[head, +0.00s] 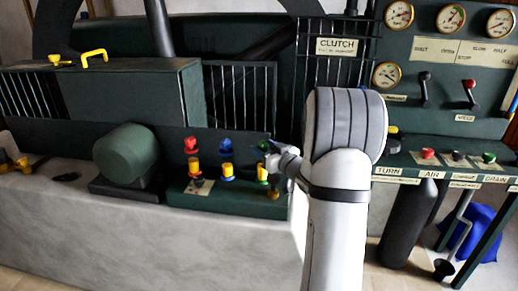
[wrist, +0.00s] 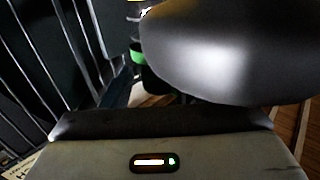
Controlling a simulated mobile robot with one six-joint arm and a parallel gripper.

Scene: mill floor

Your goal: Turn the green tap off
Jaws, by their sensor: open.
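My gripper (head: 272,158) reaches left from my arm to the right end of the row of coloured taps in the head view. It is open, and its fingertips are small and hard to make out. A small bright green part (wrist: 137,54) shows near the top middle of the wrist view; it looks like the green tap, partly covered by a large dark rounded shape.
A red tap (head: 190,144) and a blue tap (head: 226,147) stand left of my gripper, with yellow-bodied parts below them. A green rounded housing (head: 127,152) is further left. A bench with push buttons (head: 428,154) and a gauge panel (head: 450,55) are at right.

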